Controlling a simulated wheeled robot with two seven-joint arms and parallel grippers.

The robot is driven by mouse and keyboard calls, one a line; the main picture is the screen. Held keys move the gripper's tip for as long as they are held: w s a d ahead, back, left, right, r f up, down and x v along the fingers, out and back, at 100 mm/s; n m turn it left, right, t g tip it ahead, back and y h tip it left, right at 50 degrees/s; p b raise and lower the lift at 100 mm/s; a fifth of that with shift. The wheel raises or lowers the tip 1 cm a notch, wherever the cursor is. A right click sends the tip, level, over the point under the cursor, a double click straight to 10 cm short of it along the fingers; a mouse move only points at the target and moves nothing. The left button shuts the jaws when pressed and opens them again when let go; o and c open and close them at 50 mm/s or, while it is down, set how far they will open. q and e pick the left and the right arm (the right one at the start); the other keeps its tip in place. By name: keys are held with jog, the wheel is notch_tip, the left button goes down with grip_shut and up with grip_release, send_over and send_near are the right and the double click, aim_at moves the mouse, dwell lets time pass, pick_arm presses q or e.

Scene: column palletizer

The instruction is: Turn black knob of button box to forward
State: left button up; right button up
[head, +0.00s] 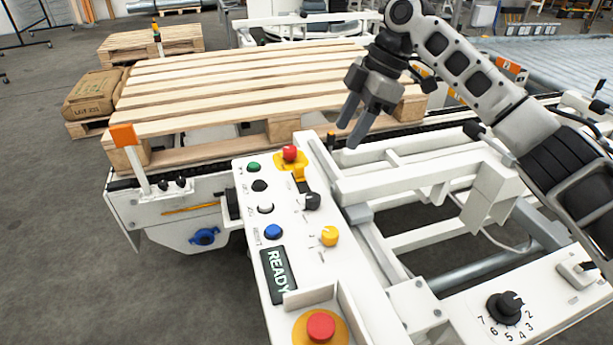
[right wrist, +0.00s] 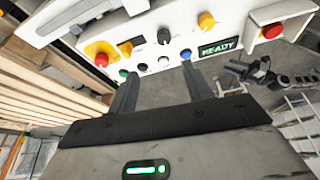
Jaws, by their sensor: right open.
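The white button box (head: 245,218) runs along the front middle of the head view. Its black knob (head: 312,201) sits right of the white button and above the yellow knob; it also shows in the right wrist view (right wrist: 164,36). My right gripper (head: 352,128) is open and empty, above and beyond the knob, apart from it. In the right wrist view its two fingers (right wrist: 160,75) point toward the box with the knob beyond the gap. My left gripper (right wrist: 236,70) shows small and dark at the right of the wrist view; its jaws are too small to read.
Red emergency buttons (head: 289,153) (head: 320,326), a yellow knob (head: 330,236), a blue button (head: 273,232) and a READY display (head: 278,274) share the panel. A numbered dial (head: 505,307) is at lower right. A wooden pallet (head: 240,85) lies behind; white conveyor rails (head: 415,165) stand right.

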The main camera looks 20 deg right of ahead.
aim_at(314, 196)
jog(key=x, duration=0.5)
jog(key=b+x, duration=0.1)
jog(key=x, duration=0.4)
jog(key=s+x, duration=0.1)
jog(key=x, duration=0.4)
jog(key=shift+f, duration=0.25)
jog(key=c, duration=1)
